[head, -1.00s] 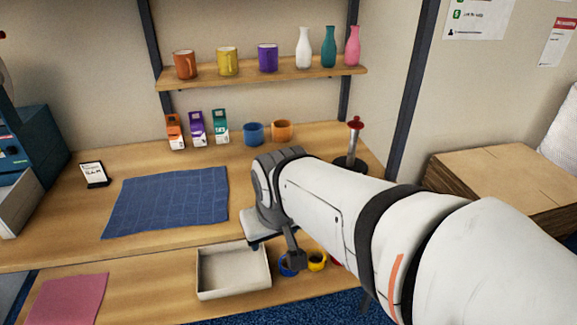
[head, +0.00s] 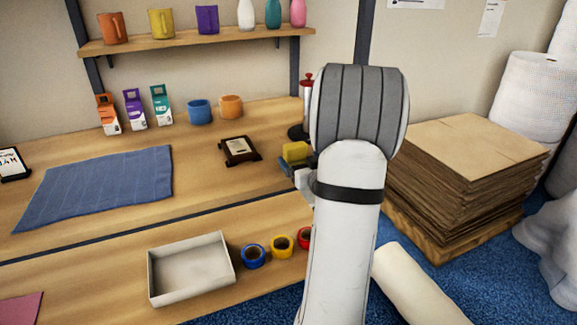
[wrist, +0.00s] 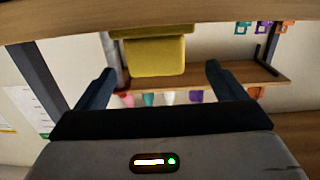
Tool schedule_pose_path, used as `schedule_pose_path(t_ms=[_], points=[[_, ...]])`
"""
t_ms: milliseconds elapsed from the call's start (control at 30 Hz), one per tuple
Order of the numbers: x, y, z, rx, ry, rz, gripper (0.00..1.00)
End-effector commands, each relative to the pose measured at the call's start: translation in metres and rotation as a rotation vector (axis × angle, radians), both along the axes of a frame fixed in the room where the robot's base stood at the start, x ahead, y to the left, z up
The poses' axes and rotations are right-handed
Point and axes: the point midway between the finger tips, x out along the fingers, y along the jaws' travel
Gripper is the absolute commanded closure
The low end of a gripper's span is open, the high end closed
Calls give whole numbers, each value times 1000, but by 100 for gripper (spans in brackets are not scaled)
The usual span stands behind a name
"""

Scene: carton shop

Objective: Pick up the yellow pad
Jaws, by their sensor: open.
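The yellow pad (head: 296,152) is on the right part of the worktop, just left of my arm, which partly hides it. In the wrist view the yellow pad (wrist: 157,57) is a blocky shape ahead of my gripper (wrist: 160,69), between the two dark fingers. The fingers are wide apart and there is a gap on each side of the pad. I cannot tell how far the pad reaches in between them. In the head view most of my gripper is hidden behind my arm.
A dark framed stand (head: 240,151) sits left of the pad, and a red-topped post (head: 306,88) stands behind it. A blue cloth (head: 100,187) lies farther left. A white tray (head: 190,270) and tape rolls (head: 282,246) are on the lower shelf. Stacked cardboard (head: 455,190) stands right.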

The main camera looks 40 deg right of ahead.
Motion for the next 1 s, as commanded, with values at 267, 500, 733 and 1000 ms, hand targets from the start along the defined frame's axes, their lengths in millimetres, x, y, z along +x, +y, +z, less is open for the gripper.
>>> schedule_pose_path(t_ms=[267, 500, 733, 1000], points=[[17, -10, -4, 1, -36, 14, 9], [48, -17, -1, 2, -36, 14, 9], [72, -23, 0, 2, -37, 12, 9], [73, -23, 0, 2, -35, 12, 12]])
